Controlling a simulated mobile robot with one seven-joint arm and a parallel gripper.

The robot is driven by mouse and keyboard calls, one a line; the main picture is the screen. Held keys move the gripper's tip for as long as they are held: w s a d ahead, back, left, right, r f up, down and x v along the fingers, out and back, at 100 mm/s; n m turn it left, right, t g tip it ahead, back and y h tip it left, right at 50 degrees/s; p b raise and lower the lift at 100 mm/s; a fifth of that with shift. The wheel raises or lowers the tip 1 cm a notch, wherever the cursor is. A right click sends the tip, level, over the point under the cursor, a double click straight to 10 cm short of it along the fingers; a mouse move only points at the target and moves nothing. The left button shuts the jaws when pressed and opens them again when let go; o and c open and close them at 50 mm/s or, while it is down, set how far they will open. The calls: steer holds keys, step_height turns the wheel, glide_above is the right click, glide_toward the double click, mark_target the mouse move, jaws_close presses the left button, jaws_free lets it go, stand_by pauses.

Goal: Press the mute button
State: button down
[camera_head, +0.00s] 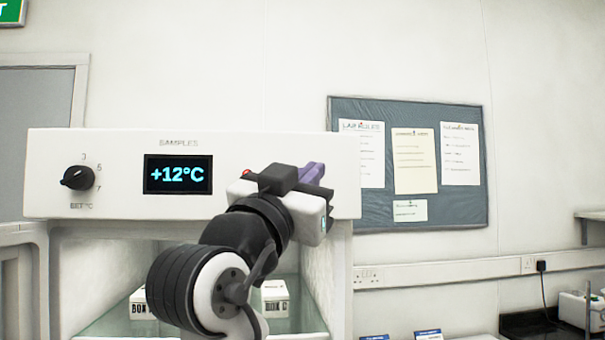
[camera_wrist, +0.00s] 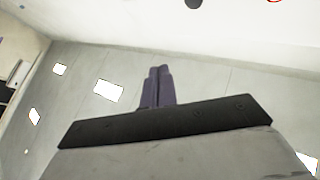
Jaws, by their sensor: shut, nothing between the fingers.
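The white fridge panel (camera_head: 120,150) marked SAMPLES faces me in the head view, with a lit display (camera_head: 178,174) reading +12°C. A small red spot (camera_head: 247,173) shows at the left edge of my gripper (camera_head: 313,172), which covers the panel's right part. No mute label is readable; the button may be hidden behind my gripper. In the wrist view, my gripper's purple fingers (camera_wrist: 158,72) are together and empty. A dark round thing (camera_wrist: 193,3), possibly a button, and a red curved edge (camera_wrist: 275,1) are cut off at the top. Contact with the panel cannot be seen.
A black dial (camera_head: 78,178) is on the panel's left. Below, the open fridge compartment holds white boxes (camera_head: 275,299), partly behind my arm. A notice board (camera_head: 460,210) hangs on the wall to the right. Free space lies right of the panel.

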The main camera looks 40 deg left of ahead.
steer(key=w+a+p, duration=0.2)
steer(key=w+a, duration=0.3)
steer(key=a, duration=0.1)
steer(key=shift+w+a, duration=0.35)
steer(key=shift+w+a, duration=0.1)
steer(key=shift+a, duration=0.05)
stand_by(1.9)
steer(key=shift+w+a, duration=0.2)
steer(key=shift+w+a+p, duration=0.25)
steer(key=shift+a+p, duration=0.05)
steer(key=shift+p, duration=0.05)
stand_by(0.7)
steer(key=shift+s+d, duration=0.1)
steer(key=shift+s+d+b, duration=0.35)
steer(key=shift+s+d, duration=0.1)
steer(key=shift+d, duration=0.05)
stand_by(0.3)
steer(key=shift+s+d+b, duration=0.4)
steer(key=shift+s+d, duration=0.4)
steer(key=shift+d, duration=0.2)
steer(key=shift+s+d+b, duration=0.35)
steer(key=shift+s+d, duration=0.45)
steer(key=shift+d, duration=0.15)
